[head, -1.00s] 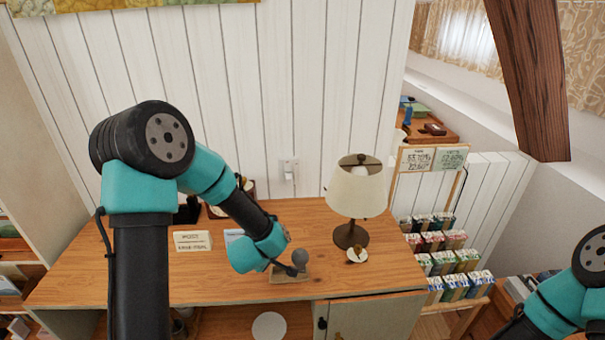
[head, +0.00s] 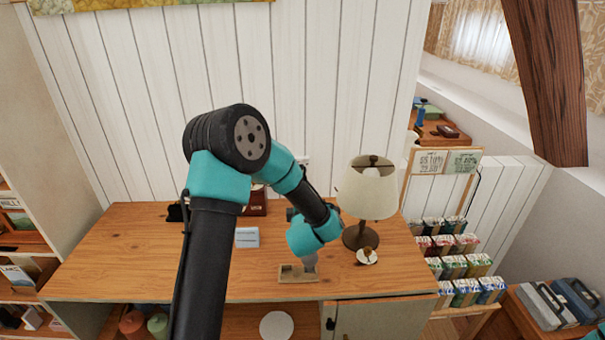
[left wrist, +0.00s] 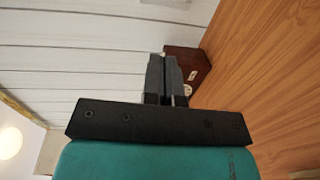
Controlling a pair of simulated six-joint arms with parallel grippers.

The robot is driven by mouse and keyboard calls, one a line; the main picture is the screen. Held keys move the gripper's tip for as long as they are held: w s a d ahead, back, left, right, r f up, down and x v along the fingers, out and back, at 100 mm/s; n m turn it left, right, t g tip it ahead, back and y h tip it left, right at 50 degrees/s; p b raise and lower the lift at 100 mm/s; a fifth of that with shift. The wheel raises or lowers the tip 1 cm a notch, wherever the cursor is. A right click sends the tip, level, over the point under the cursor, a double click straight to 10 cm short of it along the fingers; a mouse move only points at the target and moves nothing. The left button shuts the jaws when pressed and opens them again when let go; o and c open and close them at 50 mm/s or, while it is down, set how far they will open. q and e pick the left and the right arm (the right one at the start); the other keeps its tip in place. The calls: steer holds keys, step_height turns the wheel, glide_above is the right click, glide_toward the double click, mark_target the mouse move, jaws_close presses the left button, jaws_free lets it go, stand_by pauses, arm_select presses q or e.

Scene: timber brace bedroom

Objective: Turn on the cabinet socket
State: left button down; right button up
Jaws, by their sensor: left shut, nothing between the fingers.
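The cabinet socket is a small white plate (head: 304,160) on the white plank wall above the wooden cabinet top (head: 150,265). In the head view my left arm hides most of it. A pale plate edge (left wrist: 168,3) shows at the top of the left wrist view; I cannot tell if it is the socket. My left gripper (left wrist: 165,75) is shut and empty, with the wall and a brown box (left wrist: 187,65) beyond its fingers. In the head view its fingers are mostly hidden by the wrist.
A lamp (head: 367,190) stands right of my left wrist, with a small round white item (head: 367,256) by its base. A wooden holder (head: 298,274) lies near the front edge, and a small card (head: 247,237) lies left of it. The cabinet top's left side is mostly clear.

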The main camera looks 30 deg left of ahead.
arm_select(q)
steer(key=shift+w, duration=0.1)
steer(key=x, duration=2.3)
steer(key=shift+w+a+f, duration=0.15)
steer(key=shift+w, duration=0.2)
